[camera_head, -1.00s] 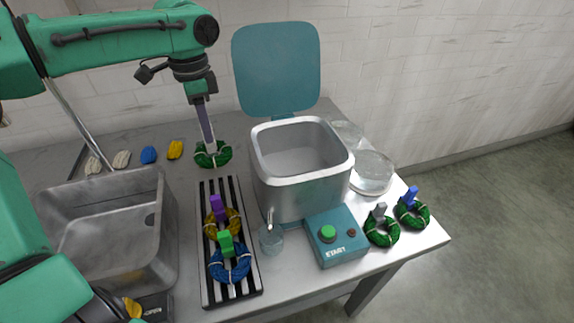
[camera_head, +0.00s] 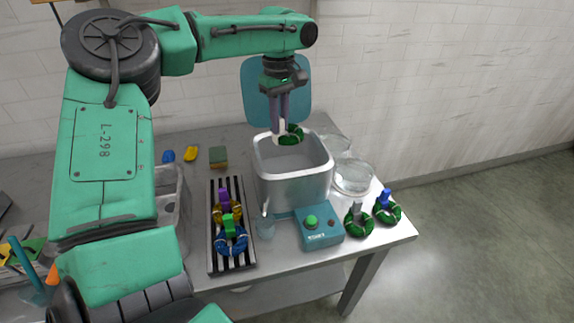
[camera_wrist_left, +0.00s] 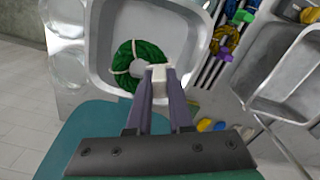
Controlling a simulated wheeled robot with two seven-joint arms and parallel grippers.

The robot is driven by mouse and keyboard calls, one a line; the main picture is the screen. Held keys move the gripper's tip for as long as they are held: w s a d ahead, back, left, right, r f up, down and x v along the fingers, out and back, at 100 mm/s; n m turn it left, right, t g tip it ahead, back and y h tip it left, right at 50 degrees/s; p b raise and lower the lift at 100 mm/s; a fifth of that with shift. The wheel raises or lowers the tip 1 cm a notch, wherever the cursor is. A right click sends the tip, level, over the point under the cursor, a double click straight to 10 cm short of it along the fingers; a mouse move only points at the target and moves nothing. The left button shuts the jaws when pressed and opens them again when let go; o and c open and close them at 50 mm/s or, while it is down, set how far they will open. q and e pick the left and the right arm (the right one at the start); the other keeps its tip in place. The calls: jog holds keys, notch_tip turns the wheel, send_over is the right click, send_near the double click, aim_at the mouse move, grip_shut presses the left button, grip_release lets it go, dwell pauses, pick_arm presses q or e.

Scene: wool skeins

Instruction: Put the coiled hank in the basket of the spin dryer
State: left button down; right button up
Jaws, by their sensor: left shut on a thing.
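My left gripper (camera_head: 280,130) is shut on the white tag (camera_wrist_left: 160,76) of a green coiled hank (camera_head: 292,134). The hank hangs above the open spin dryer (camera_head: 296,190), near its back rim in the head view. In the left wrist view the hank (camera_wrist_left: 146,54) shows as a ring with pale ties, over the grey basket (camera_wrist_left: 108,58) inside the dryer's pale rim. The basket looks empty apart from what the hank hides. The teal lid (camera_head: 257,103) stands open behind. My right gripper is not in view.
A striped rack (camera_head: 217,262) with tagged yellow and blue hanks stands left of the dryer, beside a metal sink (camera_head: 174,222). The teal start box (camera_head: 322,238) is in front. Two green hanks (camera_head: 357,222) and clear round dishes (camera_head: 352,178) are on the right.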

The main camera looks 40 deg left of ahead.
pick_arm(q)
notch_tip(320, 180, down, 12)
jog(key=shift+d+f+p, duration=0.1)
jog(key=shift+d+p, duration=0.05)
jog(key=shift+p, duration=0.35)
jog(key=c, duration=0.8)
grip_release()
